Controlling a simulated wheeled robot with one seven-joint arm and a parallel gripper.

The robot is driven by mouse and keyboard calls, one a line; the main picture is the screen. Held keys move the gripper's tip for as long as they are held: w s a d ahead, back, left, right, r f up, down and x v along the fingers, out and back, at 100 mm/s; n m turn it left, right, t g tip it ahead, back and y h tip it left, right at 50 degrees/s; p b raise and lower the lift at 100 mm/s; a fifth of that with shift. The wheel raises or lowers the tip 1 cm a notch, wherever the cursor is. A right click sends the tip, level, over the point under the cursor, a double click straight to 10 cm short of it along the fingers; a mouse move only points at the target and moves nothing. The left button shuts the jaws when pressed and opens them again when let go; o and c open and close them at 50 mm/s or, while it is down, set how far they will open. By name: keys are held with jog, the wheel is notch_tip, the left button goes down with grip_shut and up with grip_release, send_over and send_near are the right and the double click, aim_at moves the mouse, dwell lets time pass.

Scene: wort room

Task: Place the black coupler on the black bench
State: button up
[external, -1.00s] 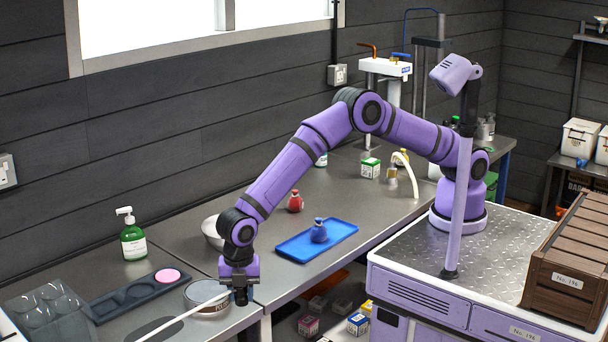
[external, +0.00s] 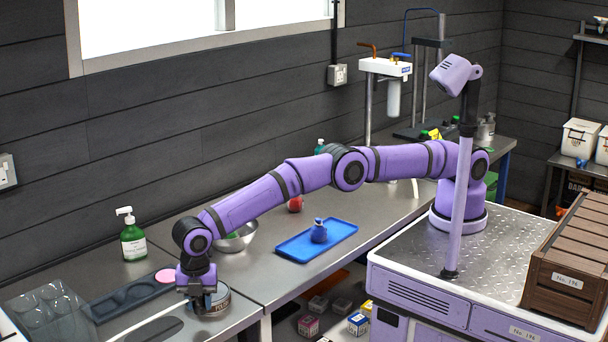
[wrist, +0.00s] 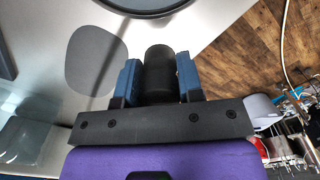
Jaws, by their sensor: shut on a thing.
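The black coupler (wrist: 159,72) is a short dark cylinder seen in the wrist view. My gripper (wrist: 158,80) is shut on it, with one blue finger on each side. In the external view my gripper (external: 202,298) hangs low over the left part of the grey metal bench (external: 240,262), beside the round sieve-like pan. The coupler is mostly hidden there by the fingers. A dark flat rounded patch (wrist: 97,60) lies on the surface to the left of the coupler in the wrist view. I cannot tell which surface is the black bench.
The round pan (external: 216,304) is close by the gripper. A dark tray with round hollows (external: 118,301), a clear container (external: 45,310) and a green pump bottle (external: 132,240) are left. A metal bowl (external: 240,238) and a blue tray (external: 292,250) stand right. The bench front edge is near.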

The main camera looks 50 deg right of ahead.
aim_at(202, 324)
jog(key=shift+f, duration=1.7)
jog(key=shift+f, duration=0.1)
jog(key=o, duration=0.9)
notch_tip(202, 324, up, 12)
jog(key=shift+f, duration=0.1)
jog(key=shift+r, duration=0.2)
